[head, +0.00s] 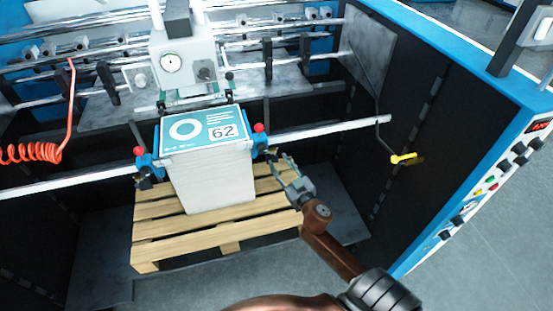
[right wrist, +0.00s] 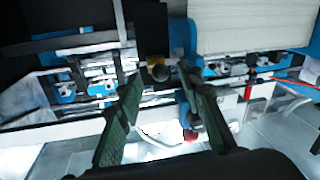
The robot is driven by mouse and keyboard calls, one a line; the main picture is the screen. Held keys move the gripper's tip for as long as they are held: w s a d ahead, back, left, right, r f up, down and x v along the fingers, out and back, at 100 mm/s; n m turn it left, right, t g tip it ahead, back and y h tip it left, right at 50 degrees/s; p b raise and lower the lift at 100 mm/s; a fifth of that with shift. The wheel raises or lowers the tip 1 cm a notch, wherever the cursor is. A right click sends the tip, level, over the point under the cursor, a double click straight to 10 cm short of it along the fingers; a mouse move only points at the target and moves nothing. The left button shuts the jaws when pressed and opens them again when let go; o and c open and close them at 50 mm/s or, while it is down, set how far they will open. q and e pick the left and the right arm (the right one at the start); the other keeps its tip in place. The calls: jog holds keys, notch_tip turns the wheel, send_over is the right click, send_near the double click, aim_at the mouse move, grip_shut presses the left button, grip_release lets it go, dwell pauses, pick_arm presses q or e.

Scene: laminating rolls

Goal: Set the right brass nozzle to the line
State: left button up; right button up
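A blue bracket (head: 260,145) with a red knob (head: 259,128) sits on the rail at the right side of the paper stack. In the right wrist view, a brass nozzle (right wrist: 158,72) with a dark round end shows between my fingertips, with the red knob (right wrist: 190,135) below it. My right gripper (head: 281,163) is just right of and below the bracket; its two fingers are apart, one on each side of the nozzle. I cannot tell whether they touch it. No line is clearly visible. My left gripper is out of view.
The paper stack (head: 215,178), topped by a sheet marked 62 (head: 222,132), stands on a wooden pallet (head: 160,237). A matching left bracket (head: 148,162) is across the stack. A gauge box (head: 183,62) hangs above. A yellow handle (head: 405,159) and a control panel (head: 490,185) are right.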

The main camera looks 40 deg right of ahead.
jog(key=v, duration=0.8)
jog(key=shift+s, duration=0.2)
jog(key=shift+a, duration=0.1)
notch_tip(320, 180, down, 23)
jog(key=d+g, duration=0.2)
jog(key=g, duration=0.2)
jog(key=s+a+f+g, duration=0.1)
jog(key=s+f+g, duration=0.15)
jog(key=f, duration=0.55)
jog(key=s+a+f+g+y, duration=0.1)
jog(key=s+f, duration=0.3)
jog(key=f, duration=0.3)
jog(key=s+a+f+g, duration=0.1)
jog(key=s+f, duration=0.2)
jog(key=f, duration=0.5)
jog(key=s+a+f+g+y, duration=0.1)
jog(key=s+a+f+g, duration=0.15)
jog(key=s+f, duration=0.6)
jog(key=s+a+f+g+y, duration=0.15)
jog(key=s+a+f, duration=0.25)
jog(key=s+f, duration=0.45)
jog(key=s+a+f+g, duration=0.2)
jog(key=s+f, duration=0.1)
jog(key=s, duration=0.5)
jog(key=s+a+f+n+g, duration=0.1)
jog(key=s+f, duration=0.3)
jog(key=s, duration=0.4)
jog(key=shift+s+a+n+g, duration=0.35)
jog(key=shift+a+g, duration=0.2)
jog(key=shift+a, duration=0.25)
